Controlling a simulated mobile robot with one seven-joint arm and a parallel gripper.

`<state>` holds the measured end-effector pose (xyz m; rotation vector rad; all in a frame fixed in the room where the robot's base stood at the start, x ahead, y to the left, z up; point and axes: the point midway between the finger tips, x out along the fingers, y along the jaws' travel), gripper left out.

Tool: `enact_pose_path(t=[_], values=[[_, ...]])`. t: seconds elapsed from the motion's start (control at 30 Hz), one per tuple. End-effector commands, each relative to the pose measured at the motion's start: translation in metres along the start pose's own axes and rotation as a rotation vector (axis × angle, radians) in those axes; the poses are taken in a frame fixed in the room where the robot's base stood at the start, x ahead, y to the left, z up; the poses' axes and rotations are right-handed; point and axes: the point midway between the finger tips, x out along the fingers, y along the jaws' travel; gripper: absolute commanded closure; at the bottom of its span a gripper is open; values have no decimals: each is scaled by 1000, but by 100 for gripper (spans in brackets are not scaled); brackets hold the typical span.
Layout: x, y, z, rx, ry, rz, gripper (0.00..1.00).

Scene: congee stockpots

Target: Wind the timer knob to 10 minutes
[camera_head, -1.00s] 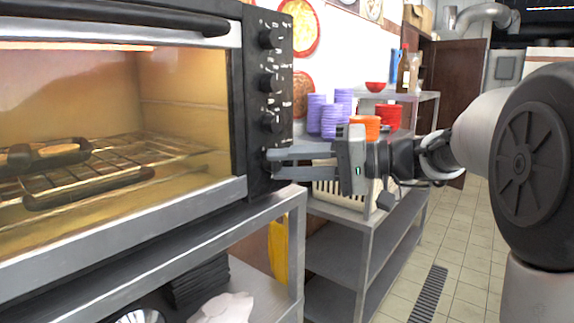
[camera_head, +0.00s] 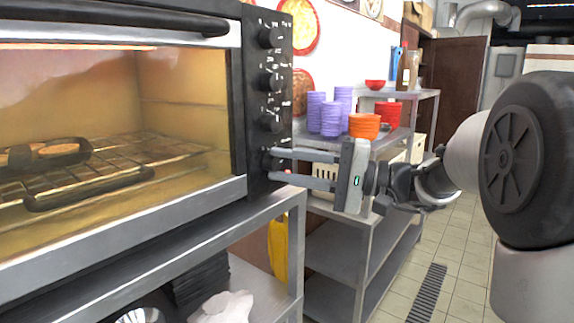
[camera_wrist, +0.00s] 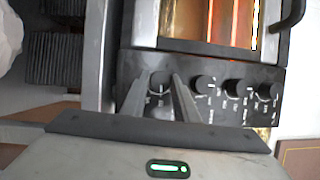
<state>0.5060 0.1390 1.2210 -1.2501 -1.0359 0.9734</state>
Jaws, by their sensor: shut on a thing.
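The oven (camera_head: 236,215) stands at the left with a column of black knobs on its dark control panel (camera_head: 283,100). My gripper (camera_head: 274,165) reaches in from the right at the lowest knob. In the wrist view its two fingers (camera_wrist: 159,90) stand on either side of that knob (camera_wrist: 160,80), shut on it, with the knob's front face partly visible between them. The wrist view also shows the other knobs (camera_wrist: 204,84) in a row to the right, clear of the fingers. The knob's exact dial reading is too small to tell.
The oven rests on a metal stand (camera_head: 255,220). A grey shelf (camera_head: 340,235) behind my gripper carries purple cups (camera_head: 331,118) and orange bowls (camera_head: 364,126). The tiled floor (camera_head: 455,250) at the right is free.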

Motion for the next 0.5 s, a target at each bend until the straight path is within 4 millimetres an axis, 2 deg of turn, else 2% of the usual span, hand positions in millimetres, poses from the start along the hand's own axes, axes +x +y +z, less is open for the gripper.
enact_pose_path(t=[0.27,0.3,0.4,0.5], values=[[0,0,0,-1,1,-1,95],[0,0,0,-1,1,-1,71],[0,0,0,-1,1,0,54],[0,0,0,-1,1,0,54]])
